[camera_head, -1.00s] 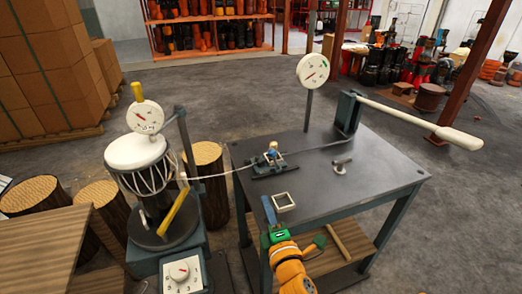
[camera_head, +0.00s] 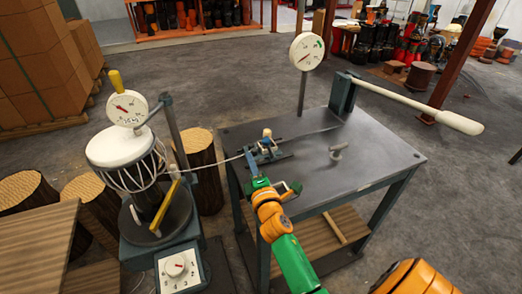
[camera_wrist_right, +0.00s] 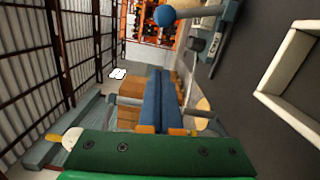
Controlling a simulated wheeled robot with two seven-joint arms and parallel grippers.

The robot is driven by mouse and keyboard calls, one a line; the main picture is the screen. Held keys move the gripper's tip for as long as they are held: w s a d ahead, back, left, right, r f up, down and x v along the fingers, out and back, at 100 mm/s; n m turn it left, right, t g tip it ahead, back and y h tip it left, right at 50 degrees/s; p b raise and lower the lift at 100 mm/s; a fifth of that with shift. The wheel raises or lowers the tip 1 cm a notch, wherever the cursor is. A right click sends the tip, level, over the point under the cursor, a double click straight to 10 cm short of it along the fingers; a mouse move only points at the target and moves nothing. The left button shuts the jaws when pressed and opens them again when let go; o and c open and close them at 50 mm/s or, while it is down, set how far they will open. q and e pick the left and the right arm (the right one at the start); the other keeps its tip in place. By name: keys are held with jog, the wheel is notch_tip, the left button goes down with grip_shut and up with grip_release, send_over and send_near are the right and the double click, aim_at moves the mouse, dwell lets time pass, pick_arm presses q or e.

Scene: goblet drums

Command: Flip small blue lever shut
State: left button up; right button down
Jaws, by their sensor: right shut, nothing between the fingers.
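A small clamp (camera_head: 265,152) is fixed on the dark table, with a short lever (camera_head: 267,134) standing up from it. In the right wrist view a blue ball knob (camera_wrist_right: 164,15) sits on a grey rod at the top, apart from my fingers. My right gripper (camera_head: 251,160) is just in front of the clamp in the head view, with its blue fingers together and empty. Its fingers (camera_wrist_right: 165,100) also show in the wrist view. Whether a fingertip touches the clamp cannot be told. My left gripper is not in view.
A pale square frame (camera_wrist_right: 270,85) lies beside my gripper. A drum (camera_head: 122,148) stands left, with a cable running to the clamp.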

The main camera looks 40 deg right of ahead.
aim_at(269, 148)
jog(key=shift+x, duration=1.05)
jog(key=d+p, duration=0.1)
jog(key=d, duration=0.1)
jog(key=shift+d+r, duration=0.2)
jog(key=shift+d, duration=0.15)
jog(key=shift+s+d, duration=0.2)
jog(key=shift+d, duration=0.45)
jog(key=shift+r+p, duration=0.1)
jog(key=shift+p, duration=0.25)
jog(key=shift+d+r+m, duration=0.1)
jog(key=shift+d+m, duration=0.1)
jog(key=shift+m, duration=0.2)
